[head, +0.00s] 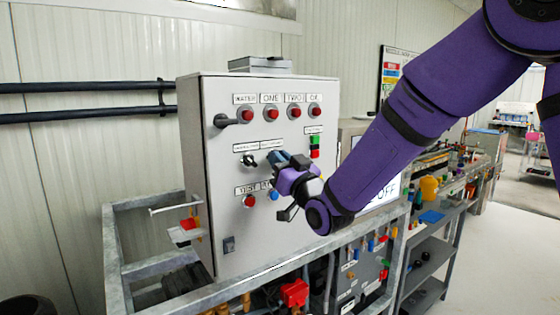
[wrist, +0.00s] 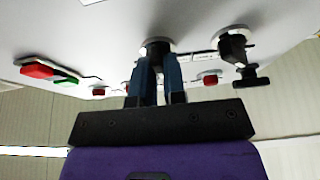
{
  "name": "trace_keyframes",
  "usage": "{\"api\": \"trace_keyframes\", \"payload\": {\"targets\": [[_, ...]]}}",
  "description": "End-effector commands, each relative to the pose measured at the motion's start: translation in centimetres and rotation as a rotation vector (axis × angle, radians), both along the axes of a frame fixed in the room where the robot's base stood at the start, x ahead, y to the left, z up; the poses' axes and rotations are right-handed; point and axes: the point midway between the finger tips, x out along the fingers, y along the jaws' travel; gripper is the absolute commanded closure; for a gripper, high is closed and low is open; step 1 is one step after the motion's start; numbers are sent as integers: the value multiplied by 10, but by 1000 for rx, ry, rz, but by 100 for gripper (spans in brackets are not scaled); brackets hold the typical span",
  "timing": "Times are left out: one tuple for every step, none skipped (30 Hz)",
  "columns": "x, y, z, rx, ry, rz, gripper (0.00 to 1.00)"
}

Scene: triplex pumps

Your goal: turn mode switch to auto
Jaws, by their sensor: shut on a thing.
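My gripper (head: 280,160) is at the front of the grey control cabinet (head: 222,245), right of a black rotary switch (head: 249,160) on a white round plate. In the wrist view my two blue fingers (wrist: 157,72) are shut on a black switch knob (wrist: 157,47) on a pale round plate. The gripper hides this knob in the head view. The free black switch (wrist: 236,48) stands beside it in the wrist view. The labels above both switches are too small to read surely, and the held knob's pointing direction is hidden.
Red lamps (head: 271,114) run along the cabinet's top. Green and red buttons (head: 315,146) are to the right. A red button (head: 249,201) and a blue button (head: 274,196) sit below. A door handle (head: 224,121) sticks out at left. A metal frame (head: 165,262) surrounds the cabinet's base.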

Motion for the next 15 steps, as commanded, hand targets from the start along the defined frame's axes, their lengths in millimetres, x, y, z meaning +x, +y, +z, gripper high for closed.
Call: {"api": "trace_keyframes", "payload": {"targets": [[0,0,0,5,4,0,100],[0,0,0,10,7,1,100],[0,0,0,19,13,1,100],[0,0,0,28,19,1,100],[0,0,0,37,25,0,100],[0,0,0,51,35,0,100],[0,0,0,65,44,0,100],[0,0,0,79,53,-1,100],[0,0,0,100,68,-1,100],[0,0,0,117,79,0,100],[0,0,0,135,91,-1,100],[0,0,0,162,109,0,100],[0,0,0,182,122,-1,100],[-1,0,0,203,136,0,100],[-1,0,0,232,156,0,100]]}}
